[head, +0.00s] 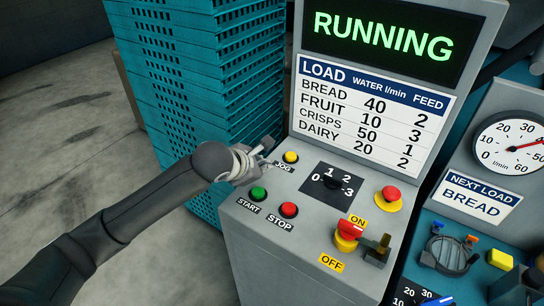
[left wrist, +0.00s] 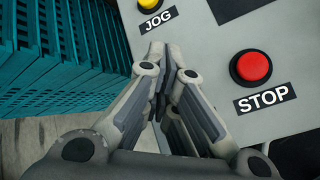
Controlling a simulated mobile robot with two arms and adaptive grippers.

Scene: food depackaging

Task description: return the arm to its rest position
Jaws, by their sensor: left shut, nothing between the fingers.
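My left arm comes in from the left in the head view. Its gripper (head: 262,158) is at the left edge of the control panel (head: 300,245), near the yellow JOG button (head: 291,157) and above the green START button (head: 258,194). In the left wrist view the gripper (left wrist: 168,55) is shut with nothing between its fingers. There the JOG button (left wrist: 153,4) is just beyond the fingertips and the red STOP button (left wrist: 251,68) is to their right. START is hidden in that view. My right gripper is not seen.
The display (head: 384,38) reads RUNNING above a load table (head: 368,115). A selector dial (head: 332,183), a red emergency button (head: 389,198) and a red ON/OFF switch (head: 348,235) are on the panel. Stacked teal crates (head: 205,80) stand behind the arm. Grey floor (head: 60,120) is open at left.

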